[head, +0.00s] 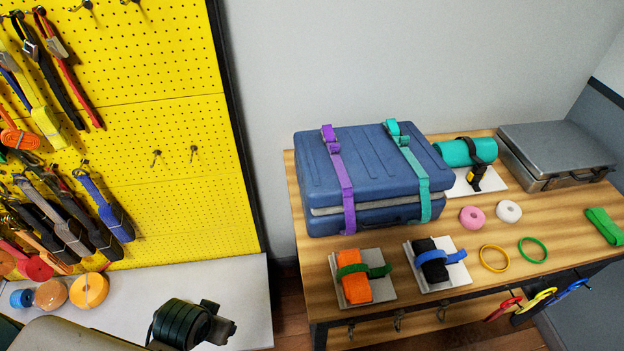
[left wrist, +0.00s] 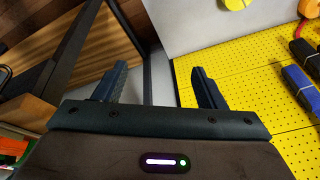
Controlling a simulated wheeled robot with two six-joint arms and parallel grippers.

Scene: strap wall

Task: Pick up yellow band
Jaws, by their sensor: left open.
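The yellow band (head: 494,258) is a thin ring lying flat on the front right part of the wooden table, beside a green ring. Nothing touches it. My left gripper (head: 222,318) is low in the head view, over the white bench, well to the left of the band and apart from it. In the left wrist view its two dark fingers (left wrist: 158,85) are spread, with nothing between them. The band does not show in that view. My right gripper is in neither view.
On the wooden table (head: 460,305), a strapped blue suitcase (head: 330,170), a teal roll (head: 455,152), a metal case (head: 555,150), two wrapped blocks and pink and white rolls surround the band. Straps hang at its front edge. The yellow pegboard (head: 160,120) holds several straps.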

